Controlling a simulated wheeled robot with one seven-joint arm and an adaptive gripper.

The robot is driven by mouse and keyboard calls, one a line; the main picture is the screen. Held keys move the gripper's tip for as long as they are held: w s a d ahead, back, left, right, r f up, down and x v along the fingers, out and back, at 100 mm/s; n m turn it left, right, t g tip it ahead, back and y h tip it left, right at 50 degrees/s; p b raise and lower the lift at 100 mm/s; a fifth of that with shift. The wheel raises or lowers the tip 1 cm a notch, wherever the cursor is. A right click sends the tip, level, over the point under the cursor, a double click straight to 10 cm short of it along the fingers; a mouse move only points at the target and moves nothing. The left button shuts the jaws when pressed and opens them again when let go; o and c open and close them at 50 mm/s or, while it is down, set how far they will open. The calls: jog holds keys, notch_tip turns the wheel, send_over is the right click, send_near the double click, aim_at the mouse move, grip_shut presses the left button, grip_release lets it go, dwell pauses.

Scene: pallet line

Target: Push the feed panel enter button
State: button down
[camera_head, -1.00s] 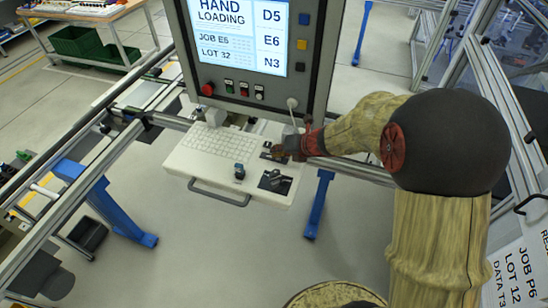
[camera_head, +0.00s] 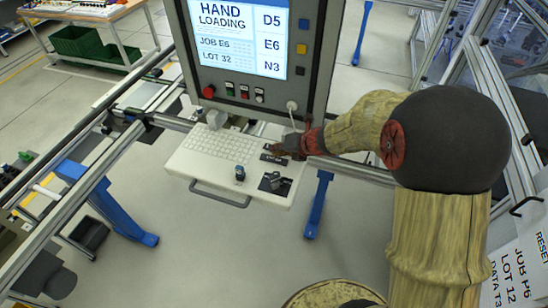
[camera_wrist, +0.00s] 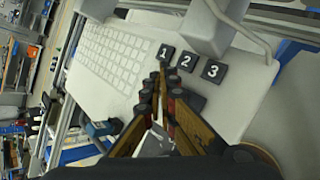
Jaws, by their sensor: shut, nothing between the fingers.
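A white panel shelf (camera_head: 195,172) with a keyboard (camera_head: 222,143) juts out below the screen. My gripper (camera_head: 276,149) is shut and empty over the shelf's right side, by a dark strip of keys. In the wrist view the shut fingertips (camera_wrist: 161,68) are close to the black key marked 1 (camera_wrist: 166,52). The keys marked 2 (camera_wrist: 187,62) and 3 (camera_wrist: 212,71) lie to its right. I cannot tell whether the fingertips touch a key. No label reading "enter" is legible. The fingers hide part of the shelf.
The screen (camera_head: 235,35) stands above the shelf, with a red button (camera_head: 209,91) and several others below it.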

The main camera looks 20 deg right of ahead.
aim_at(275, 159)
notch_tip(275, 159, up, 5)
jog(key=p, duration=0.5)
dwell(0.9)
jog(key=shift+s+a+n+b, duration=0.1)
jog(key=shift+a+n+b, duration=0.15)
jog(key=shift+b, duration=0.2)
jog(key=s+a+f+n+g+b, duration=0.1)
jog(key=s+a+n+b, duration=0.3)
jog(key=s+n+b, duration=0.45)
jog(key=s+a+n+g+b, duration=0.1)
jog(key=s+a+n+b, duration=0.35)
jog(key=n, duration=0.75)
jog(key=s+d+f+n+h+b, duration=0.2)
jog(key=s+d+f+n+b, duration=0.2)
jog(key=s+n+b, duration=0.3)
jog(key=s+d+f+n+h+b, duration=0.2)
jog(key=s+d+f+n+b, duration=0.2)
jog(key=s+n, duration=0.6)
jog(key=n+b, duration=0.1)
jog(key=b, duration=0.1)
jog(key=shift+h+b, duration=0.3)
jog(key=shift+b, duration=0.05)
